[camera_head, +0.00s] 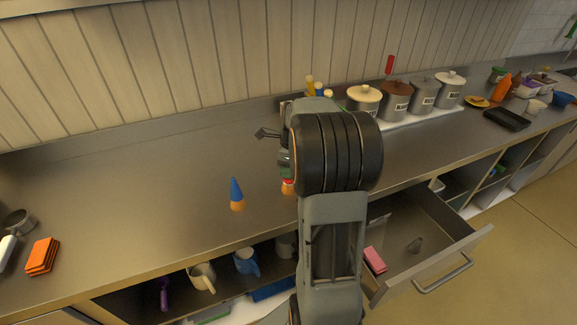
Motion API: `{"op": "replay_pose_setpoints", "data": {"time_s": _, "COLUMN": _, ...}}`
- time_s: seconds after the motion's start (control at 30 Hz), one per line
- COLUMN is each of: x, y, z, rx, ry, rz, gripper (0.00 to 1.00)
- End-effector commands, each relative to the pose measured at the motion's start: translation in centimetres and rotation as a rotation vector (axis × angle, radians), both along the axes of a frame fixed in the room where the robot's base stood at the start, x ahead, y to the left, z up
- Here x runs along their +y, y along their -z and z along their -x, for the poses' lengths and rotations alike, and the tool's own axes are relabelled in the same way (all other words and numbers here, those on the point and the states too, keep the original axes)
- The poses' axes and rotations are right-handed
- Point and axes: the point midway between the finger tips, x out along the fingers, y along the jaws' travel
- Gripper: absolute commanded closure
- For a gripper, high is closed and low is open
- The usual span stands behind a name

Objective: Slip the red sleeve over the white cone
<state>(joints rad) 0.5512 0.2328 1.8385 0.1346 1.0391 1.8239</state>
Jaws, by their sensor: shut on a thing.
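My gripper (284,162) is at the left side of my black wrist, low over the counter, and is mostly hidden by my arm. It is shut on a small red piece, which looks like the red sleeve (288,181); only a sliver of it shows. A little orange shows just below the red, close to the counter. Whether the red piece is around a cone or only above one I cannot tell. The white cone cannot be made out. A blue pointed cone with an orange base (237,193) stands upright on the counter to the left.
Lidded wells (396,101) stand in a row at the back right, near a black tray (506,119). An open drawer (440,243) juts out at the front right, holding a pink block (375,259). The left counter is mostly clear.

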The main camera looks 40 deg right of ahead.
Motion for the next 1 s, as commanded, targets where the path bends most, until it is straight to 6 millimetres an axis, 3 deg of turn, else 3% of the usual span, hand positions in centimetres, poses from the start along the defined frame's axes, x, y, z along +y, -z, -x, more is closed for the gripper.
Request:
{"op": "replay_pose_setpoints", "data": {"time_s": 0.17, "x": 0.0, "y": 0.3, "z": 0.0, "rx": 0.0, "ry": 0.0, "rz": 0.0, "gripper": 0.75}}
{"op": "replay_pose_setpoints", "data": {"time_s": 0.2, "x": 0.0, "y": 0.2, "z": 0.0, "rx": 0.0, "ry": 0.0, "rz": 0.0, "gripper": 0.6}}
{"op": "replay_pose_setpoints", "data": {"time_s": 0.47, "x": 0.0, "y": 0.2, "z": 0.0, "rx": 0.0, "ry": 0.0, "rz": 0.0, "gripper": 0.37}}
{"op": "replay_pose_setpoints", "data": {"time_s": 0.77, "x": 0.0, "y": -0.3, "z": 0.0, "rx": -0.001, "ry": 0.0, "rz": 0.001, "gripper": 0.37}}
{"op": "replay_pose_setpoints", "data": {"time_s": 1.0, "x": -0.3, "y": -3.9, "z": 0.2, "rx": -0.005, "ry": 0.001, "rz": 0.004, "gripper": 0.37}}
